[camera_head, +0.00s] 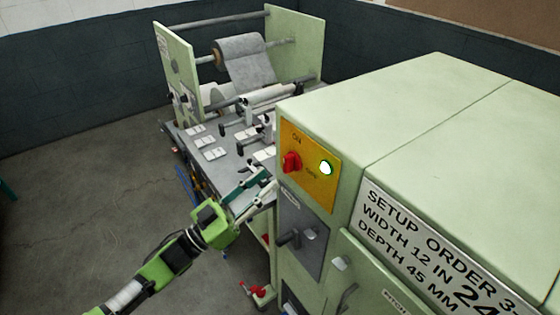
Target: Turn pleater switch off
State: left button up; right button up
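The pleater switch is a red rotary knob (291,162) on a yellow panel (317,190) on the front of the pale green machine (420,125). "ON" is printed above the knob, and a smaller label to its right is hard to read. The knob's exact pointing direction is too small to tell. A green lamp (326,168) beside it is lit. My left gripper (270,182) comes in from the lower left with its two fingers apart and nothing between them. Its tips are just left of and below the knob, apart from it. My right gripper is not in view.
A grey lower panel with a dark handle (290,238) sits below the switch. Behind the gripper is a worktable with white cards (213,153) and a grey material roll (243,55). A sign (430,240) is on the machine's side. Open floor lies at left.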

aim_at(284, 165)
pick_arm(q)
jog(key=p+x, duration=0.1)
jog(key=x, duration=0.3)
jog(key=shift+w+d+r, duration=0.15)
jog(key=shift+r, duration=0.05)
jog(key=shift+w+d+r+p, duration=0.1)
jog(key=shift+w+d+p, duration=0.2)
jog(key=shift+d, duration=0.15)
grip_shut()
